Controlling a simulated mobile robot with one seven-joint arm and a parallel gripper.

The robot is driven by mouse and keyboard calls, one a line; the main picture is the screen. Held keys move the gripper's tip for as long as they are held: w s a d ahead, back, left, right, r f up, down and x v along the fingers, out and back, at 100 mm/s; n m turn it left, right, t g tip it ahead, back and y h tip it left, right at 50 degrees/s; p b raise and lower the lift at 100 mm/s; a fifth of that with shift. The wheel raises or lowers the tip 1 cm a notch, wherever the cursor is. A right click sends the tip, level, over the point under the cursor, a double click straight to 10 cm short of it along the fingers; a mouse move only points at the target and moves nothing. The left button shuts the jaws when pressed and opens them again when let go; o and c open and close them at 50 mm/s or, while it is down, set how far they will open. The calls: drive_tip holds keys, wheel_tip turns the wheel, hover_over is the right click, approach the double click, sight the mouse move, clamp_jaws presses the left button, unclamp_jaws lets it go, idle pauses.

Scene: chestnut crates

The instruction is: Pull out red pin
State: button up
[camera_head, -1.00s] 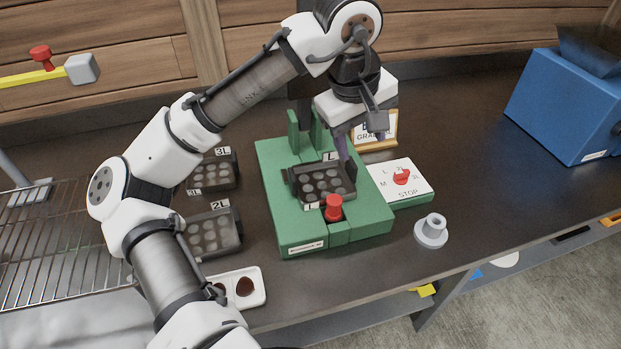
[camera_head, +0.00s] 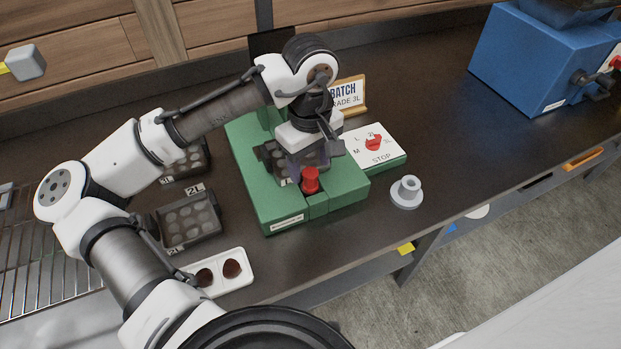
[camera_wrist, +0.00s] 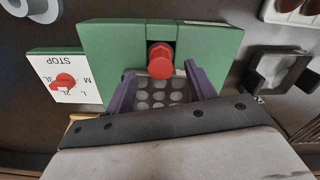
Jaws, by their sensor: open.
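The red pin (camera_head: 311,180) stands at the front of the green machine (camera_head: 345,190), in a slot of its front block. It also shows in the wrist view (camera_wrist: 160,60), with a wide knob head. A dark plate (camera_wrist: 165,90) with several round holes lies in the machine behind the pin. My gripper (camera_wrist: 158,73) is open, its two purple fingers above the plate, one on each side of the pin's line. The pin's head lies near the level of the fingertips in the wrist view, and nothing is held. In the head view my gripper partly hides the plate.
A white dial panel (camera_head: 376,146) with a red knob and a grey flanged cup (camera_head: 406,192) lie right of the machine. A plate marked 2L (camera_head: 188,222) and a white tray (camera_head: 240,275) with brown pieces lie left. A sign (camera_head: 349,95) stands behind, and a blue machine (camera_head: 535,65) far right.

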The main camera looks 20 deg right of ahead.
sight(310, 172)
drive_tip(key=shift+s+f, duration=0.15)
drive_tip(key=shift+f, duration=1.7)
drive_tip(key=c, duration=1.1)
drive_tip(key=shift+r, duration=0.2)
wheel_tip(310, 172, up, 10)
drive_tip(key=shift+f, duration=0.1)
drive_tip(key=shift+s+f, duration=0.1)
